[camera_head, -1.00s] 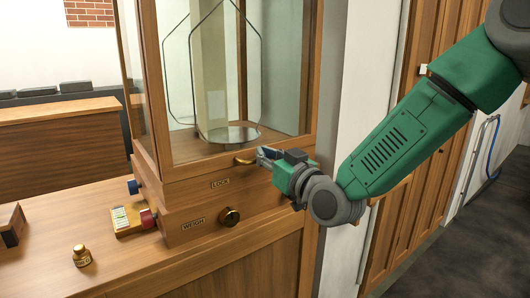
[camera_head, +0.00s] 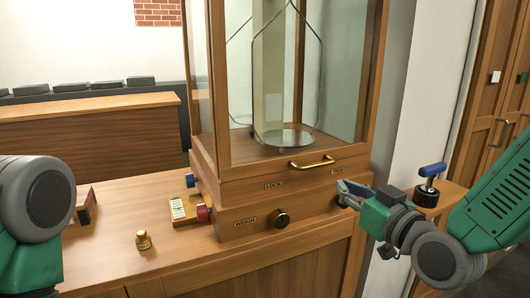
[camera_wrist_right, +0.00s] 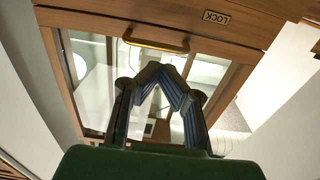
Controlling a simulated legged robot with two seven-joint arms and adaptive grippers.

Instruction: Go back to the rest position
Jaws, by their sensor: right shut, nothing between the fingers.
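My right gripper (camera_head: 343,193) is shut and empty. It is in front of the right end of the wooden weighing case (camera_head: 230,185), below and to the right of the brass handle (camera_head: 312,162). In the right wrist view my shut fingers (camera_wrist_right: 160,75) meet at the tips, and the brass handle (camera_wrist_right: 156,45) shows beyond them, apart from them. My left arm comes in at the left edge of the head view; its gripper is out of the picture.
A small brass weight (camera_head: 143,240) and a colored chart block (camera_head: 186,209) are on the wooden counter (camera_head: 110,245). A blue-handled tool (camera_head: 430,180) stands at the right, close behind my right gripper.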

